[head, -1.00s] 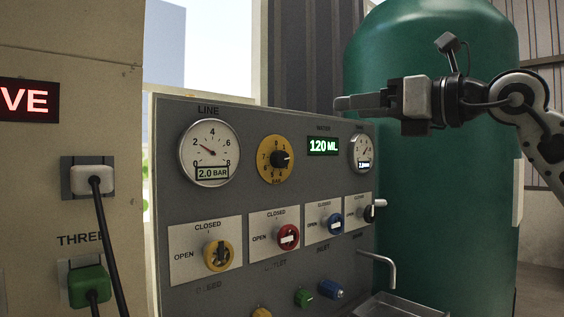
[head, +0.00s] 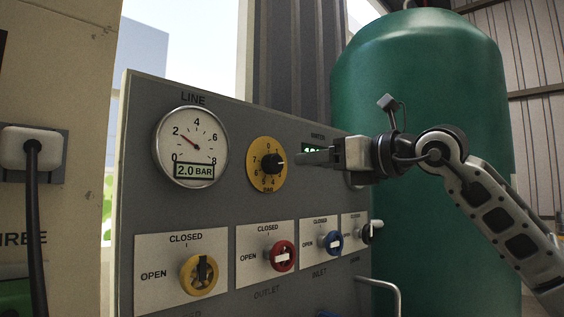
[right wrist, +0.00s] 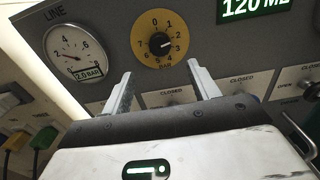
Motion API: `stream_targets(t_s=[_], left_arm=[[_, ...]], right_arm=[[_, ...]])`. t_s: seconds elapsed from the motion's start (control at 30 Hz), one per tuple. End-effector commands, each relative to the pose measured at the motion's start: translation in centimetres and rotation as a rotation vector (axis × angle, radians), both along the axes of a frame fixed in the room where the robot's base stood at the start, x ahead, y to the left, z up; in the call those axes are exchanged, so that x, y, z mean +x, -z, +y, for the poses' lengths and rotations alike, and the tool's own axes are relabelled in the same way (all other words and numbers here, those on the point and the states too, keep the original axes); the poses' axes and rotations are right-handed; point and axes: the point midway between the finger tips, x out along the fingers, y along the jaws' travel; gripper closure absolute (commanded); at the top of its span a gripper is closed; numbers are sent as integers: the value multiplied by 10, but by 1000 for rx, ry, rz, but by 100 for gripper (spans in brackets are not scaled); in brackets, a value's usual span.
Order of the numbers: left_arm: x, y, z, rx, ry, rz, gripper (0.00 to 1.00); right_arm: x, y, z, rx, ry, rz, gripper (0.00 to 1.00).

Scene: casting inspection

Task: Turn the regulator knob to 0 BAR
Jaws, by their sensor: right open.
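The regulator knob (head: 271,163) is black, on a round yellow dial (head: 267,183) marked in bar on the grey panel. It also shows in the right wrist view (right wrist: 160,43), where its pointer is turned right, near 2, and 0 is at the top. The LINE gauge (head: 191,146) left of it reads 2.0 BAR. My right gripper (head: 302,159) is just right of the dial in the head view, level with the knob. In the right wrist view its fingers (right wrist: 161,85) are wide apart and empty, with the knob beyond them. My left gripper is not in view.
Valve handles sit below on the panel: yellow (head: 200,275), red (head: 283,256), blue (head: 331,242) and a partly hidden one (head: 369,231). My right arm partly covers the green water display (head: 311,147). A green tank (head: 425,90) stands behind; a plug and cable (head: 30,160) are at left.

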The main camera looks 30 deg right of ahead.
Motion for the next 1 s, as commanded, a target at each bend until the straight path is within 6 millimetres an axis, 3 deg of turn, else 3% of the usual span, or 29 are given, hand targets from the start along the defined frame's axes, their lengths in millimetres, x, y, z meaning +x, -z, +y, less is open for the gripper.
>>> stream_targets(t_s=[0.2,0.4,0.6,0.9,1.0], left_arm=[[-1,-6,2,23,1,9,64],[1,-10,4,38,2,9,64],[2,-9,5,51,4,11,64],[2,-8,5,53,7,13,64],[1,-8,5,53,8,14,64]], right_arm=[[46,-3,17,-1,-2,2,40],[77,-2,27,2,0,2,40],[91,-1,31,0,0,0,40],[92,0,32,0,1,0,40],[92,0,32,0,0,0,68]])
